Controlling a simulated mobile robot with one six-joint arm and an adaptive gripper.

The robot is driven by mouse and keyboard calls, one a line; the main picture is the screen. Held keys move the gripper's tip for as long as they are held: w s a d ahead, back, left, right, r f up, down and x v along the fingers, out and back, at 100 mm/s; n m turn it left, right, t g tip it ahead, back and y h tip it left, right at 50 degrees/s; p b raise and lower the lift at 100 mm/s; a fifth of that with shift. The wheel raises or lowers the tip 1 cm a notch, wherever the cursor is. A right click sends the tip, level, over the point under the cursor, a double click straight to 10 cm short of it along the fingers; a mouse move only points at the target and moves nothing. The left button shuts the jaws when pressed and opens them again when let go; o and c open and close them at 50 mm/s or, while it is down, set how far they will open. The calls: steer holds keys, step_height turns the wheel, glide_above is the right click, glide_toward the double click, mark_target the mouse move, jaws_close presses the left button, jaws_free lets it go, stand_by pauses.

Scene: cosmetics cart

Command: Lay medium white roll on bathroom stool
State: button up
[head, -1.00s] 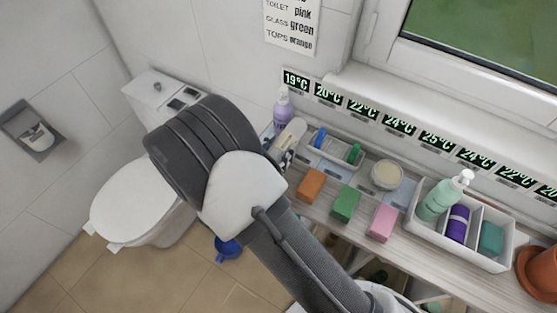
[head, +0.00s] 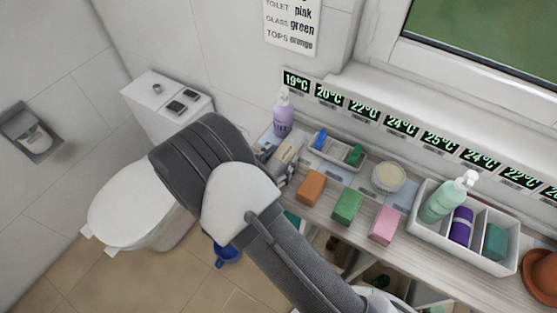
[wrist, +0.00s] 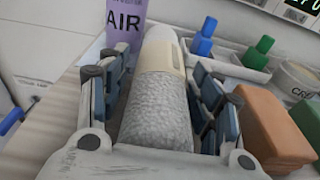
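A pale roll (wrist: 158,100) with a speckled grey-white body, a cream band and a white far end lies lengthwise between the fingers of my gripper (wrist: 160,95) in the wrist view. The fingers stand apart on either side of it, with narrow gaps; contact is not clear. In the head view my gripper (head: 274,157) is low at the left end of the counter (head: 330,208), and the roll (head: 288,149) is partly hidden by it. I cannot make out a bathroom stool in either view.
A purple AIR bottle (wrist: 124,25) stands just beyond the fingers. An orange block (wrist: 272,125) is close on the right, with a tray (head: 338,149) of blue and green items behind. A green block (head: 347,205) and pink block (head: 384,225) follow. A toilet (head: 135,205) stands left.

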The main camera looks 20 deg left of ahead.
stand_by(0.3)
steer(key=shift+r, duration=0.2)
steer(key=p+v, duration=0.2)
steer(key=v, duration=1)
steer(key=shift+f, duration=0.1)
